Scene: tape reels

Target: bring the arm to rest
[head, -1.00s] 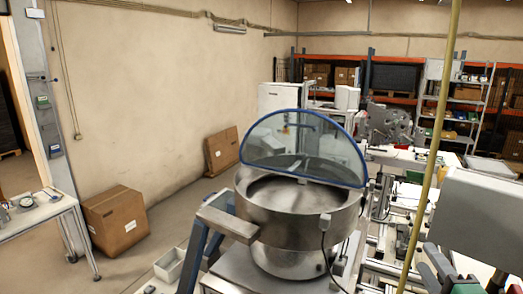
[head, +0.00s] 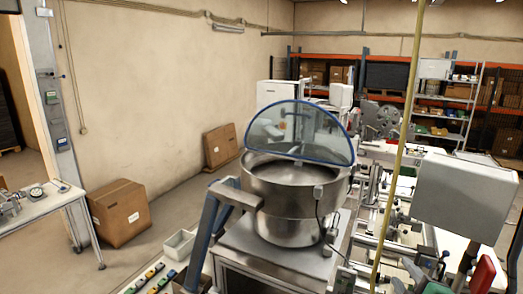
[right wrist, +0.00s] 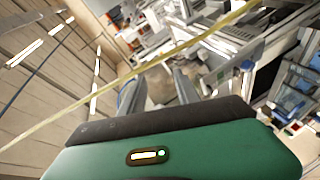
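My right gripper (head: 419,267) is low at the right of the head view, partly cut off by the bottom edge. In the right wrist view its green housing fills the bottom, and its two grey fingers (right wrist: 158,88) stand apart with nothing seen between them. It appears to hang free of the machine parts. My left gripper is not in the head view.
A steel bowl feeder (head: 293,195) with a clear blue-rimmed cover stands in the middle. A grey box-shaped unit (head: 465,195) and a thin yellow pole (head: 402,150) are near the right arm. A carton (head: 118,212) and a side table (head: 40,210) are at left.

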